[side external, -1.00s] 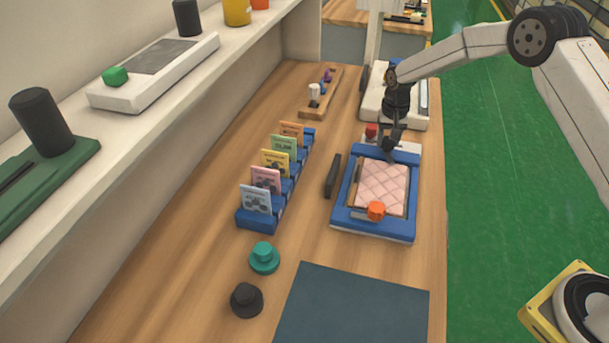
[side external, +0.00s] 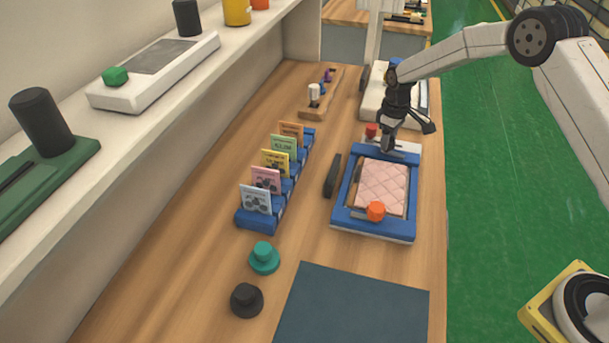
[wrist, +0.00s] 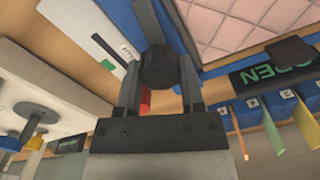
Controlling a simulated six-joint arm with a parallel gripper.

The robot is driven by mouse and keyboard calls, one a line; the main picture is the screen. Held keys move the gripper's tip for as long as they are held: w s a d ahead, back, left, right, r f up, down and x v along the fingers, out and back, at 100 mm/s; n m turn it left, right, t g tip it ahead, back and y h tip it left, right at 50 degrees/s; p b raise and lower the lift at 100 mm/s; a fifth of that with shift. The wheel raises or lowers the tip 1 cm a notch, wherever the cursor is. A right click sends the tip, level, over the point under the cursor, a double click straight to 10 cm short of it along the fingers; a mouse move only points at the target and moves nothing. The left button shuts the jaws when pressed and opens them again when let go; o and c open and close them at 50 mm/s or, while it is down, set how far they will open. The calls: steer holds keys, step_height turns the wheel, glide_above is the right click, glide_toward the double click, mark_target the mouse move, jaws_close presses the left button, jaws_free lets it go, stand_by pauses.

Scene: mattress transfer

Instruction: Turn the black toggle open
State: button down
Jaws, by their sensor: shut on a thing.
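The black toggle (wrist: 160,68) is a dark round knob in the wrist view, between the two fingers of my gripper (wrist: 158,80). The fingers are shut on it from both sides. In the side view my gripper (side external: 387,147) is at the far end of the blue frame (side external: 372,229), pointing down, and hides the toggle. A pink quilted pad (side external: 382,187) lies in the frame. A black plate with green "OPEN" lettering (wrist: 266,74) shows at the right of the wrist view.
An orange knob (side external: 376,211) is on the frame's near side. A red knob (side external: 371,131) stands just beyond the frame. A blue rack (side external: 250,219) of coloured cards is to the left. A dark mat (side external: 352,308) lies in front, bare.

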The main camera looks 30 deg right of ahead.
steer(key=shift+r+n, duration=0.1)
steer(key=shift+n, duration=1.1)
steer(key=shift+c, duration=1.1)
jaws_free()
steer(key=shift+r, duration=0.1)
steer(key=shift+r, duration=3.8)
